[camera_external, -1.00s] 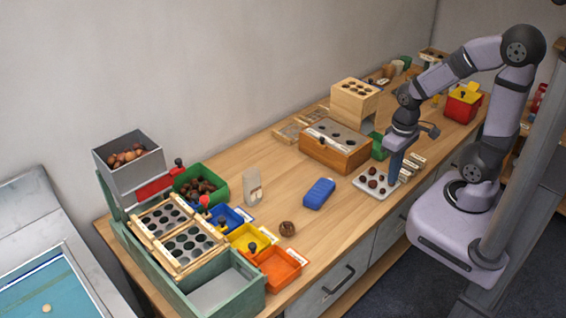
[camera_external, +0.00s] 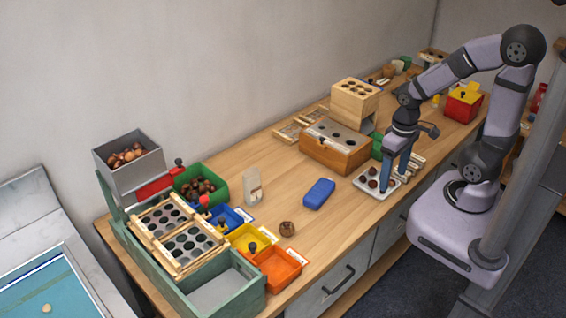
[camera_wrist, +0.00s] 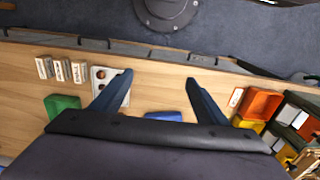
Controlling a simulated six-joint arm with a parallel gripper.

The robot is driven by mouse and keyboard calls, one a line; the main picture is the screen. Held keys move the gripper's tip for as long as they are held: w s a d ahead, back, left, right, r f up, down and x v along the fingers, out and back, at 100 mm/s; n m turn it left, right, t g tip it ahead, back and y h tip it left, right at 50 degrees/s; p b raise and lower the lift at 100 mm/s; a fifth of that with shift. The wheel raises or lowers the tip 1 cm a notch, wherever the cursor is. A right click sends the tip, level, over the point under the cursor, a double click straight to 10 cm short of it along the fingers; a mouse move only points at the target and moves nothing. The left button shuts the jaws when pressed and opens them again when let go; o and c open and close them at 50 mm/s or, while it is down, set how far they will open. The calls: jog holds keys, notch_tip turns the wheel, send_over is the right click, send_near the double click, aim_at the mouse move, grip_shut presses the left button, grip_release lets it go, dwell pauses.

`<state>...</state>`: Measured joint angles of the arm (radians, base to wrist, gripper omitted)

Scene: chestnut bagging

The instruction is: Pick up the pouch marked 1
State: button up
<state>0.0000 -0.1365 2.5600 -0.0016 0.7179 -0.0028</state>
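Several small pale pouches with printed labels lie in a row beside the chestnut tray; one is the pouch nearest the tray (camera_wrist: 78,72), and they also show in the external view (camera_external: 418,160). Their marks are too small to read, so I cannot tell which is marked 1. A cream pouch (camera_external: 253,188) stands upright farther left on the bench; its mark is also unreadable. My gripper (camera_external: 395,182) is open and empty, fingers pointing down over the tray. In the wrist view my gripper (camera_wrist: 158,78) has its fingers well apart, with the pouches to their left.
The white tray (camera_external: 362,184) holds several chestnuts. A blue block (camera_external: 319,194) and a wooden box (camera_external: 334,155) stand nearby. Coloured bins, such as the orange one (camera_external: 278,268), stand at the left end. Clear bench lies between the blue block and the tray.

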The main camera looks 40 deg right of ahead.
jog(key=t+b, duration=0.3)
jog(key=t, duration=0.9)
send_near(252, 176)
jog(key=x, duration=0.6)
jog(key=shift+w+d, duration=0.1)
jog(key=shift+w+a+f+m+t+h, duration=0.25)
jog(key=shift+a+f+m+t+h, duration=0.2)
jog(key=shift+t, duration=0.25)
jog(key=shift+d+p+x, duration=0.2)
jog(key=shift+p+x, duration=0.45)
jog(key=shift+x, duration=0.85)
jog(key=shift+p+x, duration=0.6)
jog(key=shift+x, duration=1.5)
jog(key=shift+d, duration=0.1)
jog(key=shift+c, duration=0.3)
jog(key=c, duration=1.4)
jog(key=shift+o, duration=0.2)
